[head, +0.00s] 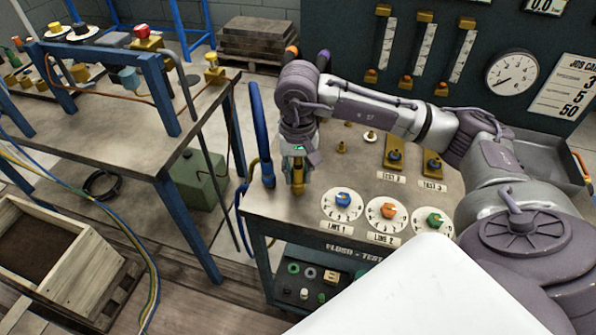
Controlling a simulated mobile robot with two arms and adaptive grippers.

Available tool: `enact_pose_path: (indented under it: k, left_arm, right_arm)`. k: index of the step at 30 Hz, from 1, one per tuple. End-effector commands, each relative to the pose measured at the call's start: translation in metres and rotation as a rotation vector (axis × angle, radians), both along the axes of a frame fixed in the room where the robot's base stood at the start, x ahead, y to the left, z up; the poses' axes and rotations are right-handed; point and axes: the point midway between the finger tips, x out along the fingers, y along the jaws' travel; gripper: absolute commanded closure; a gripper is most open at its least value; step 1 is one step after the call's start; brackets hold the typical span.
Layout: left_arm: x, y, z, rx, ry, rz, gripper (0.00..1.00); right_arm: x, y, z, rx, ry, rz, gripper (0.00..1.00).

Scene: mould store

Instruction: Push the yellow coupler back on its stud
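My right arm reaches in from the right, and its gripper (297,172) points down over the left part of the test bench top (270,205). A brass-yellow piece (298,188) shows directly at its fingertips. It may be the yellow coupler, but it is too small to tell, and I cannot tell whether the fingers grip it or only touch it. Any stud under it is hidden. Small brass studs (342,147) stand on the bench to the right of the gripper. My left gripper is not in view.
A blue hose (262,135) and a yellow hose (252,168) rise at the bench's left edge. Three dials, blue (343,200), orange (388,211) and green (434,220), sit along the front. A gauge panel (440,50) stands behind. A cluttered workbench (120,110) is at left.

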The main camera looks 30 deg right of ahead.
Motion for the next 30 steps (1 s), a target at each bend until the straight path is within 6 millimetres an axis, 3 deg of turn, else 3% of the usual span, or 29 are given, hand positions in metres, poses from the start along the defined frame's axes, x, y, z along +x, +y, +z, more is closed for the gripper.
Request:
enact_pose_path:
  k: [1,4,16,20,30]
  left_arm:
    - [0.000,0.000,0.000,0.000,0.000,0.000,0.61]
    - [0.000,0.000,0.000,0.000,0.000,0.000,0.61]
    - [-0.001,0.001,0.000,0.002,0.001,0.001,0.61]
    - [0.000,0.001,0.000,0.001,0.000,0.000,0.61]
    - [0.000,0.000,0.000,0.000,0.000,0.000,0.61]
  right_arm:
    - [0.001,0.000,0.001,0.000,-0.002,-0.001,0.61]
    - [0.000,0.000,0.000,0.000,-0.001,-0.001,0.44]
    - [0.000,0.000,0.006,0.000,0.001,0.000,0.43]
    - [0.001,0.000,0.025,0.000,-0.002,0.000,0.43]
    - [0.001,0.000,0.096,0.002,-0.003,0.000,0.43]
